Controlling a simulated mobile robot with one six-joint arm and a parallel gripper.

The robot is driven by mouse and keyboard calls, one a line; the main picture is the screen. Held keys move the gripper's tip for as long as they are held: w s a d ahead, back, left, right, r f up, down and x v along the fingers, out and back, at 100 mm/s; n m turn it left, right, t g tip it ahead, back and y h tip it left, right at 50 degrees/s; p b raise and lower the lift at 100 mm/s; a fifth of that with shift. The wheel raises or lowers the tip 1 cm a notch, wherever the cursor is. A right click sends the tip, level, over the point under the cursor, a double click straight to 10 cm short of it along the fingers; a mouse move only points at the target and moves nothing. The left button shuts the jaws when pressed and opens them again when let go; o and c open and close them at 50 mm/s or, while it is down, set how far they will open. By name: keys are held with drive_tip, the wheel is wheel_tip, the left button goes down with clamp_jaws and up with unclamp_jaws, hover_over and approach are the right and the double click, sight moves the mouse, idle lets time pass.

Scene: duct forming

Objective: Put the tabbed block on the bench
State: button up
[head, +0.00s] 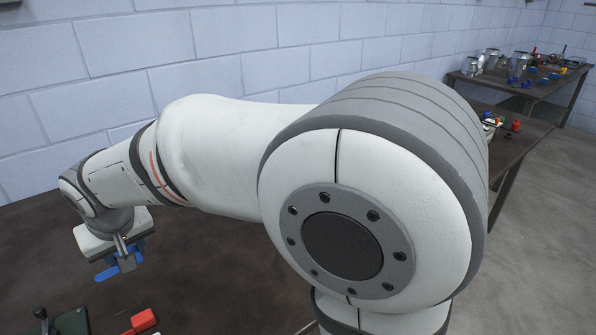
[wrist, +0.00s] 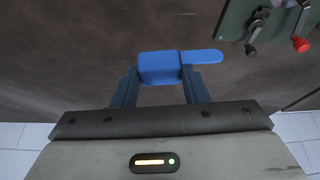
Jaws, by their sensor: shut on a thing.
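The tabbed block (wrist: 158,68) is blue, with a rounded tab sticking out to the right in the wrist view. My gripper (wrist: 161,72) is shut on it, with one finger on each side of its body. In the head view the blue block (head: 107,274) shows below my gripper (head: 122,254) at the left, partly hidden by the fingers. The bench (head: 210,270) is a dark brown top beneath it. I cannot tell whether the block touches the bench or hangs just above it.
Bare bench surrounds the block. A far bench (head: 540,92) holds metal pieces and small coloured parts. A block wall runs behind.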

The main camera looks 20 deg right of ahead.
drive_tip(key=shift+m, duration=0.7)
drive_tip(key=b+x, duration=0.1)
drive_tip(key=x, duration=0.4)
drive_tip(key=s+b+x, duration=0.1)
drive_tip(key=x, duration=0.4)
drive_tip(key=s+b+x, duration=0.1)
drive_tip(key=b+x, duration=0.1)
drive_tip(key=x, duration=0.4)
drive_tip(key=shift+w+d+f, duration=0.1)
drive_tip(key=shift+d+f, duration=0.25)
drive_tip(key=shift+f, duration=0.1)
drive_tip(key=shift+f, duration=0.15)
drive_tip(key=o, duration=1)
